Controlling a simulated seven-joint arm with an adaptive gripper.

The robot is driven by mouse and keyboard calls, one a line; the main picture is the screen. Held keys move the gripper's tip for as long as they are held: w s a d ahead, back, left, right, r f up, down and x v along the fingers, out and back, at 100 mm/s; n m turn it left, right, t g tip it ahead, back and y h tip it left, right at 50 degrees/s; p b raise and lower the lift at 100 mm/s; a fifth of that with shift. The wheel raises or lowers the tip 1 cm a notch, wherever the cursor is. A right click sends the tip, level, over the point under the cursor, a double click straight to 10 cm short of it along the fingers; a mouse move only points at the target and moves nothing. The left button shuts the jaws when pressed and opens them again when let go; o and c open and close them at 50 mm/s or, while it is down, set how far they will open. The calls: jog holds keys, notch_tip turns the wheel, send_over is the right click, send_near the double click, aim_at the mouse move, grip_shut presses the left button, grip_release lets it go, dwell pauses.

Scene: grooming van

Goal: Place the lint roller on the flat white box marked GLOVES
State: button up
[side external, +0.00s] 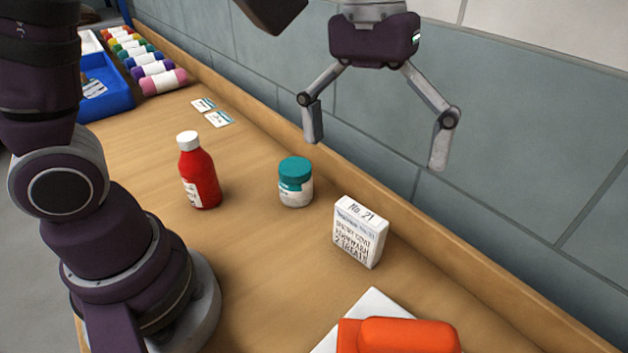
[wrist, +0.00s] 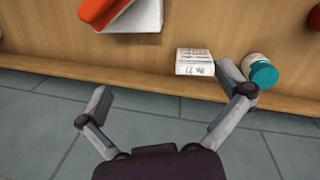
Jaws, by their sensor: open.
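My gripper (side external: 376,148) is open and empty, raised above the back of the table near the wall; its spread fingers also show in the wrist view (wrist: 163,88). A flat white item (side external: 372,303) lies at the bottom edge of the side view, cut off, and its white side shows in the wrist view (wrist: 145,17). No GLOVES lettering is readable on it. A bright orange object (side external: 400,336) rests on top of it, also partly seen in the wrist view (wrist: 98,10). I cannot tell whether this is the lint roller; no other clear lint roller shows.
A small upright white box marked No. 21 (side external: 360,232), a teal-lidded jar (side external: 295,182) and a red bottle (side external: 198,172) stand mid-table. A raised wooden edge (side external: 470,262) runs along the wall.

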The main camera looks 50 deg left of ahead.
jog(key=s+a+f+m+t, duration=0.1)
jog(key=s+a+m+t, duration=0.1)
jog(key=a, duration=0.5)
jog(key=s+a+f+m+t+y, duration=0.1)
jog(key=s+a+f+m+t, duration=0.1)
jog(key=a, duration=0.5)
jog(key=shift+s+a+t+y, duration=0.3)
jog(key=shift+a+t, duration=0.1)
jog(key=shift+t, duration=0.5)
